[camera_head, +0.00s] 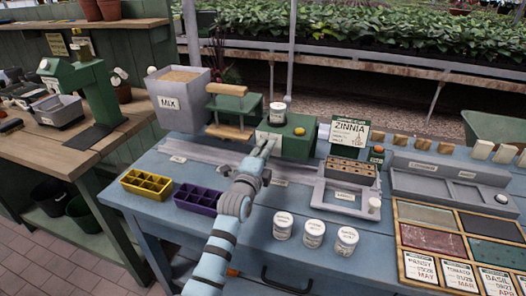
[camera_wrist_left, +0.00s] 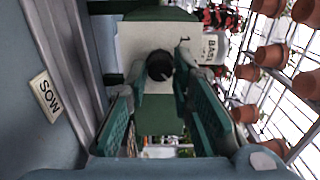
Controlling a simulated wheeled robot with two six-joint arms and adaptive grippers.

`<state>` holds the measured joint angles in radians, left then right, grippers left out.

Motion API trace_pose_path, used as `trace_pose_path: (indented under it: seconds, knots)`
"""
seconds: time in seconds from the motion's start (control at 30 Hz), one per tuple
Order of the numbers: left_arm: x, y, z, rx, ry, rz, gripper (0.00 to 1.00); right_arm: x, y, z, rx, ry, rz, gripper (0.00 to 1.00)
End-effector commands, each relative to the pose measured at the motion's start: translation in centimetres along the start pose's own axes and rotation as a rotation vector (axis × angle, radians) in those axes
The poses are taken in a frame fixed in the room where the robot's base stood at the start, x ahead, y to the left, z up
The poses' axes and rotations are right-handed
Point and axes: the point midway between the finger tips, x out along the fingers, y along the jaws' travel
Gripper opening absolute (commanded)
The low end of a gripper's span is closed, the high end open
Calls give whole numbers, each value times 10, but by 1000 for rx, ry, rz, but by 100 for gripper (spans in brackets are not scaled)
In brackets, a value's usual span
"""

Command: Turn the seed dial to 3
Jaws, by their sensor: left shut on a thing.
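The seed dial is a dark round knob (camera_wrist_left: 159,65) on a pale plate (camera_wrist_left: 150,42) on the front of a green seeder box (camera_head: 298,146). One numeral, which looks like a 1, shows on the plate in the left wrist view; the other marks are hidden or unclear. I cannot read the setting. My left gripper (camera_head: 265,141) reaches the front of the box. In the left wrist view its fingers (camera_wrist_left: 161,76) are shut on the knob, one on each side. In the head view the gripper covers the knob. My right gripper is in neither view.
A yellow tray (camera_head: 147,185), a purple tray (camera_head: 198,199) and several white jars (camera_head: 314,233) sit nearer. A grey frame (camera_head: 345,197) stands to the right.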

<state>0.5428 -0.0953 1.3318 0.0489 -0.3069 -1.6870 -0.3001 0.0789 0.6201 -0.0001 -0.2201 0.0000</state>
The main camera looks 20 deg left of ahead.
Motion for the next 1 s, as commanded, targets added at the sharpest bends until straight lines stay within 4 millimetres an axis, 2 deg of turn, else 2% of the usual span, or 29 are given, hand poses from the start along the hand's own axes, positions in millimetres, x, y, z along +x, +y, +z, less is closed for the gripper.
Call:
trace_pose_path:
  seconds: [0.53, 0.57, 0.67, 1.0]
  knots:
    - [0, -1, 0, 28, 0, -2, 0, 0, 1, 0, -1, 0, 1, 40]
    - [0, -1, 0, 28, 0, -2, 25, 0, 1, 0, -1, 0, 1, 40]
    - [0, -1, 0, 27, 0, -1, 41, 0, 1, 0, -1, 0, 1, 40]
    - [-3, 0, 0, 27, -1, 0, 41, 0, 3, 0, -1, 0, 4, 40]
